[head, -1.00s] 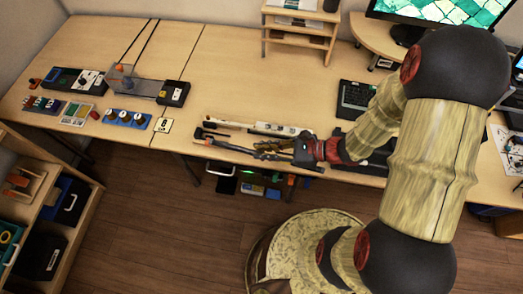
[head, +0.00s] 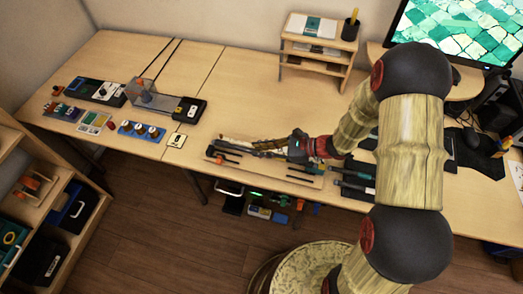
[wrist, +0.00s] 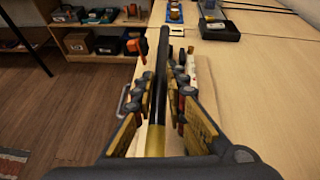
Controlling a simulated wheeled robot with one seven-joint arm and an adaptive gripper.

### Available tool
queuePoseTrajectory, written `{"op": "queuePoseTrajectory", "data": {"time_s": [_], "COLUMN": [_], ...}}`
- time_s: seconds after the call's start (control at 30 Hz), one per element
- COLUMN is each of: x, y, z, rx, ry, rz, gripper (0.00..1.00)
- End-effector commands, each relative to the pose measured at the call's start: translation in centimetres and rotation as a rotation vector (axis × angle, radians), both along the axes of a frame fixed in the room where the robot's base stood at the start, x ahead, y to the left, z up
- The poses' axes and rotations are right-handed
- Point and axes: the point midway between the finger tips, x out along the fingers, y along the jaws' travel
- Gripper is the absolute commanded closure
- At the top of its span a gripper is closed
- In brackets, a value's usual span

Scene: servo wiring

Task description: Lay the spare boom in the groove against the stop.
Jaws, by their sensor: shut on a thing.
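My gripper (wrist: 163,82) is shut on a long dark rod, the spare boom (wrist: 159,75), which has a yellow section near my palm. The boom points away from the palm, between the two fingers. In the head view my gripper (head: 270,147) is over a light wooden board (head: 296,180) at the desk's front edge, with the boom pointing left. The board has dark slots in its face. My gripper hides part of it, and I cannot tell which slot is the groove or where the stop is. Whether the boom touches the board is not clear.
A pale strip (wrist: 203,75) lies to the right of the fingers in the wrist view. A wooden riser (head: 316,48) stands behind. The middle desk is clear.

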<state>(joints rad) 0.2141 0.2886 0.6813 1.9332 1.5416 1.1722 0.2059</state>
Motion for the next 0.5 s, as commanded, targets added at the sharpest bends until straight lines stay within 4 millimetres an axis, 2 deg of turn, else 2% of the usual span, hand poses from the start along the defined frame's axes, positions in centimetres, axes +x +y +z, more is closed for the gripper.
{"op": "queuePoseTrajectory", "data": {"time_s": [0.5], "x": [0.0], "y": [0.0], "z": [-4.8], "rx": [0.000], "ry": [0.001], "rz": [-0.001], "gripper": [1.00]}}
